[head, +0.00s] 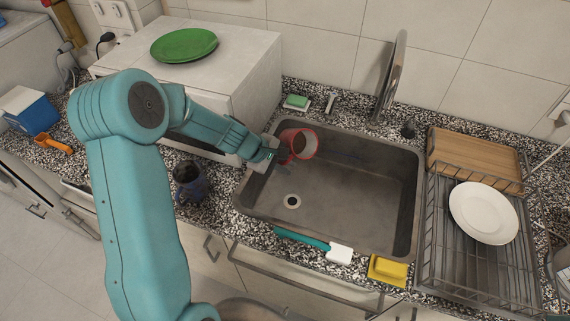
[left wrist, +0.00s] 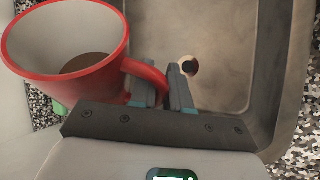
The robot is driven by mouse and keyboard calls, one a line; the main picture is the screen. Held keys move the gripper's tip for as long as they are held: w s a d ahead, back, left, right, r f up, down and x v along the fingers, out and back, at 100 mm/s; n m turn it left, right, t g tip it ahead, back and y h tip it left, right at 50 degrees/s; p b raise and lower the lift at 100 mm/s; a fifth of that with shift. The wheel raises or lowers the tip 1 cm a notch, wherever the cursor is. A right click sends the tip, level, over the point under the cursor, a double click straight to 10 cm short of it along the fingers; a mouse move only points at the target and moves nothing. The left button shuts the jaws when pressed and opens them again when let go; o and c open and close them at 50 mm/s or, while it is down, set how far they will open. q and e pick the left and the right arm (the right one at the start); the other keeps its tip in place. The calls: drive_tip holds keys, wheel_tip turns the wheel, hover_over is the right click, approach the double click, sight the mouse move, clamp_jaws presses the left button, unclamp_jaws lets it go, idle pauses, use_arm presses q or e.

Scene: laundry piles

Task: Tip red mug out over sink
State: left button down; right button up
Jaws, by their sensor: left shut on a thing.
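The red mug (head: 305,144) is held over the left back part of the sink (head: 350,190) in the head view. In the left wrist view the mug (left wrist: 112,62) shows a red rim, a pale inside and brown contents low inside. Its exact tilt is hard to tell. My left gripper (head: 280,163) is shut on the mug's handle; its fingers (left wrist: 165,88) also show in the left wrist view. The sink's drain (head: 292,201) lies in front of the mug, toward the sink's near left. My right gripper is not in view.
A dark blue mug (head: 189,186) stands on the counter left of the sink. A teal brush (head: 305,240) and a yellow sponge (head: 388,270) lie along the front edge. A dish rack (head: 455,275) with a white plate (head: 484,212) stands right. A faucet (head: 392,78) rises behind.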

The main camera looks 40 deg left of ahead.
use_arm(q)
drive_tip(key=shift+w+a+f+m+t+y+b, duration=0.25)
drive_tip(key=shift+m+t+y+b, duration=0.35)
drive_tip(key=shift+y+b, duration=1)
drive_tip(key=shift+a+f+m+t+y+b, duration=0.3)
drive_tip(key=shift+m+t+y+b, duration=0.4)
drive_tip(key=shift+b, duration=1.65)
drive_tip(key=shift+w+a+f+m+t+y+b, duration=0.15)
drive_tip(key=shift+a+m+t+y+b, duration=0.35)
drive_tip(key=shift+y+b, duration=1.15)
drive_tip(key=shift+d+h+b, duration=0.15)
drive_tip(key=shift+h+b, duration=0.15)
drive_tip(key=shift+h, duration=0.05)
drive_tip(key=shift+n+t, duration=0.3)
drive_tip(key=shift+t, duration=0.1)
